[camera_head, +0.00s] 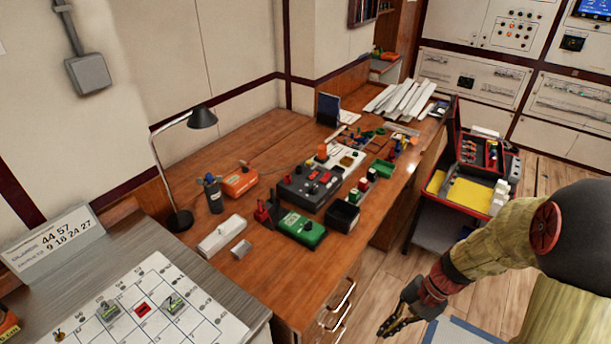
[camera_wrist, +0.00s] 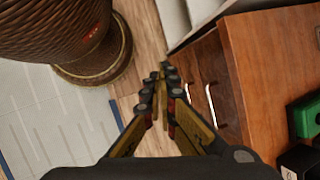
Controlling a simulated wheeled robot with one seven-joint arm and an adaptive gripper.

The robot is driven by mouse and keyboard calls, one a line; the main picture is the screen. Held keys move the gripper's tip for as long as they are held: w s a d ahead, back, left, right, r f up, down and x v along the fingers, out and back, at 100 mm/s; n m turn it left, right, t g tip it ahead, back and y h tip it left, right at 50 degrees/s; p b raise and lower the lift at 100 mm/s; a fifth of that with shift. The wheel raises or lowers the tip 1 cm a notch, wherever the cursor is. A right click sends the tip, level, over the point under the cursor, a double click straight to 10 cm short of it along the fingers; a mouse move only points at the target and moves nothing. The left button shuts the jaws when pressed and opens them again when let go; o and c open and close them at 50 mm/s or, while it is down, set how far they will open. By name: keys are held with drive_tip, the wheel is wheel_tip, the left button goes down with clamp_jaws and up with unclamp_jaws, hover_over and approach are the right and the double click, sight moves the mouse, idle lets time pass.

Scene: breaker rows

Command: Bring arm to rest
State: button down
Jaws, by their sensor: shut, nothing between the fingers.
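My gripper (camera_head: 396,322) hangs at the lower right in the head view, at the end of my bent arm, pointing down and left. It is beside the wooden desk's drawer side, over the floor and apart from everything. In the wrist view my gripper (camera_wrist: 163,72) shows its two yellow and black fingers converging with their tips together. Nothing is between them. My arm is not touching the desk (camera_head: 285,290).
The desk bears a lamp (camera_head: 202,118), a green box (camera_head: 301,229), a black control box (camera_head: 312,187) and several small parts. Drawer handles (camera_head: 341,296) stick out near my gripper. A red-edged cart (camera_head: 462,193) stands behind my arm. Wooden floor (camera_head: 365,290) lies clear beside the desk.

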drive_tip(key=s+a+r+n+t+h, duration=0.1)
drive_tip(key=s+r+n+t+h, duration=0.1)
drive_tip(key=r, duration=1.1)
drive_tip(key=s+a+r+n+t+h, duration=0.1)
drive_tip(key=s+r+n+t+h, duration=0.2)
drive_tip(key=r, duration=1)
drive_tip(key=s+n+t, duration=0.2)
drive_tip(key=s+n, duration=0.1)
drive_tip(key=n, duration=0.1)
drive_tip(key=shift+r, duration=0.35)
drive_tip(key=shift+s+a, duration=0.1)
drive_tip(key=shift+s, duration=0.05)
